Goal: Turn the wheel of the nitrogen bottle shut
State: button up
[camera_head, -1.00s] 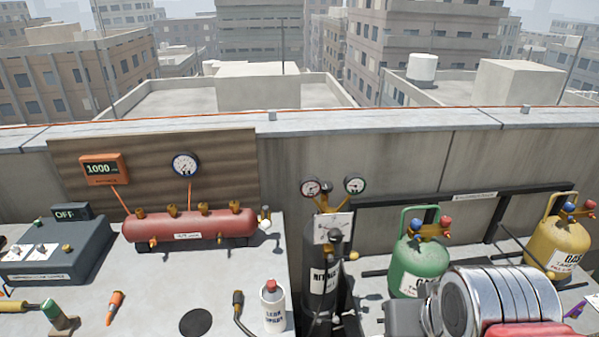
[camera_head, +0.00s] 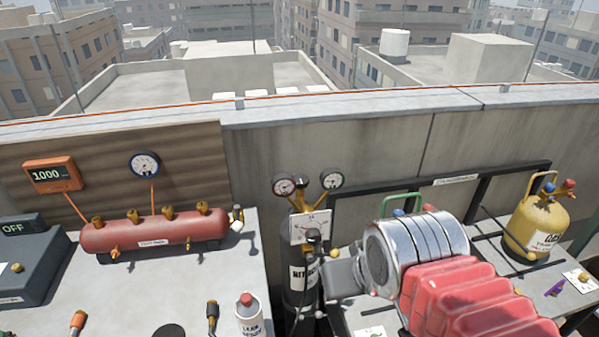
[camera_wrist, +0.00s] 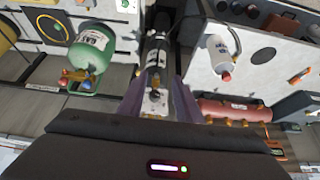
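The nitrogen bottle (camera_head: 297,285) is a dark upright cylinder with a white label, right of the grey bench. A white plate with a dial (camera_head: 311,222) stands at its top, below two round gauges. A small dark part sits in front of the plate; I cannot tell whether it is the wheel. In the wrist view the bottle (camera_wrist: 156,52) lies between the fingers of my gripper (camera_wrist: 157,88), with the white plate nearer. The fingers are apart with no visible contact.
A red manifold (camera_head: 155,235) with brass valves and a spray can (camera_head: 249,315) are on the left bench. A green bottle (camera_wrist: 90,48) is largely hidden by my arm in the head view. A yellow bottle (camera_head: 537,228) stands right. The parapet (camera_head: 330,150) runs behind.

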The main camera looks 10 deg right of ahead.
jog(key=shift+o, duration=0.2)
jog(key=shift+o, duration=0.7)
jog(key=o, duration=0.3)
jog(key=shift+w+r, duration=0.45)
jog(key=shift+r, duration=0.05)
jog(key=shift+o, duration=1)
jog(key=w+r+n+g, duration=0.1)
jog(key=w+r+n, duration=0.4)
jog(key=w+r, duration=0.4)
jog(key=shift+w, duration=0.5)
jog(key=w+r+n+g, duration=0.15)
jog(key=w+n, duration=0.35)
jog(key=w, duration=0.5)
jog(key=w+r+n+g, duration=0.1)
jog(key=w+r+n, duration=0.3)
jog(key=w, duration=0.7)
jog(key=w+f+n+g, duration=0.2)
jog(key=w+f+n, duration=0.4)
jog(key=w+n, duration=0.1)
jog(key=shift+w+f, duration=0.35)
jog(key=shift+w, duration=0.45)
jog(key=shift+d+f, duration=0.1)
